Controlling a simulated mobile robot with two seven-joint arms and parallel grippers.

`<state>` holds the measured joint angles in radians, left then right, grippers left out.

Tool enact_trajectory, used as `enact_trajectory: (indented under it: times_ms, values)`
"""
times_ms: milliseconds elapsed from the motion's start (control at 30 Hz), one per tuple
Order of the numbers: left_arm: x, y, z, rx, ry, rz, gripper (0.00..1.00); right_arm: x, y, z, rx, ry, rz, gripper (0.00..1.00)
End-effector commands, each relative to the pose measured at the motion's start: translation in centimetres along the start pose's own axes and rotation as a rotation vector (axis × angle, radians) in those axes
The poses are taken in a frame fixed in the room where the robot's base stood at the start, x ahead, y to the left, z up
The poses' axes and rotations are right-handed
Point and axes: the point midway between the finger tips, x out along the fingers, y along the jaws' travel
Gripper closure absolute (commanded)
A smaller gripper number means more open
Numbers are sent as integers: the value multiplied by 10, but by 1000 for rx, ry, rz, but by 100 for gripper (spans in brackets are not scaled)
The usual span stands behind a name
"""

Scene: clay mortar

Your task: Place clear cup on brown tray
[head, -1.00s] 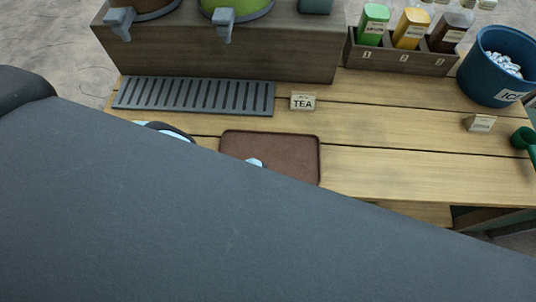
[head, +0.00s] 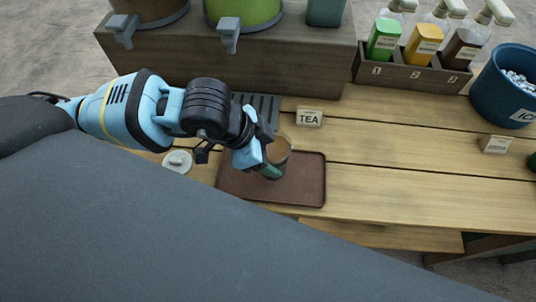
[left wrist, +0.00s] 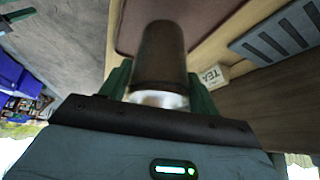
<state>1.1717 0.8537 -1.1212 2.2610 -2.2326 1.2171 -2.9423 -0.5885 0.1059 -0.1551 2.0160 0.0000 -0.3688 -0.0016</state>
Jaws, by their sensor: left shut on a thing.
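The clear cup (head: 279,148), with brown liquid in it, is held upright or nearly so in my left gripper (head: 270,168). The green fingers are shut on its side. The brown tray (head: 305,188) lies flat on the wooden counter, and the cup overlaps its back part in the head view. I cannot tell whether the cup touches the tray. In the left wrist view the cup (left wrist: 162,55) is between the fingers, with the tray (left wrist: 205,14) beyond it. My right gripper is not in view.
A TEA sign (head: 309,117) stands behind the tray. A grey slotted grate (head: 262,103) lies by the dispensers' wooden stand (head: 290,65). A round white lid-like object (head: 178,161) is left of the tray. Bottles (head: 423,42) and an ice bucket (head: 500,90) are at right. The counter right of the tray is clear.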

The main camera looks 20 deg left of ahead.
Motion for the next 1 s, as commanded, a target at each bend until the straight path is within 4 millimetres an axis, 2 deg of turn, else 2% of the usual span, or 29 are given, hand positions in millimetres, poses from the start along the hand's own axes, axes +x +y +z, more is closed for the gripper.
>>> enact_trajectory:
  times_ms: [167,300,533,933,967,1000]
  values:
    - [0,-2,-1,1,2,0,82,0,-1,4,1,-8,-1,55]
    - [0,-12,0,-2,2,-3,82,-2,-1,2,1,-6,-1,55]
    - [28,-9,16,-2,2,1,82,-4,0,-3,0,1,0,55]
    - [35,-8,19,0,2,1,82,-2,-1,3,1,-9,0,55]
    - [35,-8,20,-1,0,1,37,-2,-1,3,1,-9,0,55]
    - [35,-8,20,0,0,1,32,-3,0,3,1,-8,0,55]
